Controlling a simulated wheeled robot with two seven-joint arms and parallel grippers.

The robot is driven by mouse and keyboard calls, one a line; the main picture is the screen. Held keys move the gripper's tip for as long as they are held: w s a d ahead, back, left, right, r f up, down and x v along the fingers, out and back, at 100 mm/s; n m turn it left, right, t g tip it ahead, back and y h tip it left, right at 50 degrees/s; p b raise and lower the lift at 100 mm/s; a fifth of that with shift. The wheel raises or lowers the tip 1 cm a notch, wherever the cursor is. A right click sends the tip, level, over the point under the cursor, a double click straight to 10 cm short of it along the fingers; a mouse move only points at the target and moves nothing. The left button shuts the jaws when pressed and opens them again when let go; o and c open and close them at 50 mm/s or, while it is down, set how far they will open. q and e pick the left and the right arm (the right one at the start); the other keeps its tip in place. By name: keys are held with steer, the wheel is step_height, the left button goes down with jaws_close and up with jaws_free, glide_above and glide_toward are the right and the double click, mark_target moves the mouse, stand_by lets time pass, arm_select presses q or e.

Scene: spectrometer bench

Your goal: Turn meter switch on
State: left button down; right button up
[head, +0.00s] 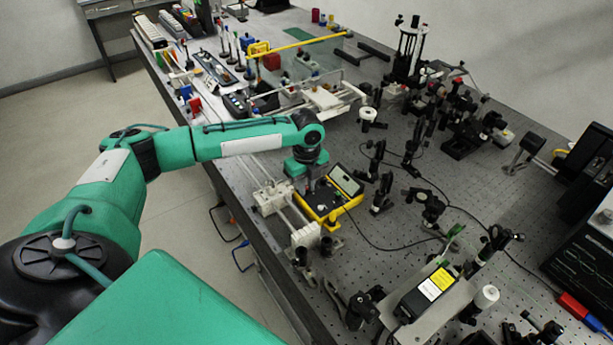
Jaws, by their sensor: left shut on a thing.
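The meter (347,181) is a yellow-framed box with a dark face and a pale display at its upper right. It lies on the perforated bench top, with a dark cable running from it. My left arm reaches in from the left, and my left gripper (311,189) points down onto the left part of the meter's face. It is shut on a small part there, seemingly the meter switch. The fingers and wrist hide the switch, so its position cannot be told. My right gripper is not in view.
White rails with blocks (272,197) run close along the meter's left side. Black optical posts (383,190) stand just right of it. A box with a yellow label (428,290) sits at the lower right.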

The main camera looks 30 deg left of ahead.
arm_select(q)
steer(key=m+p, duration=0.2)
steer(key=m, duration=0.2)
steer(key=shift+r+m+p, duration=0.15)
steer(key=shift+m+p, duration=0.15)
steer(key=shift+p, duration=0.1)
steer(key=shift+m+p, duration=0.7)
steer(key=shift+m, duration=1.3)
steer(key=c, duration=1.3)
jaws_free()
steer(key=shift+c, duration=0.2)
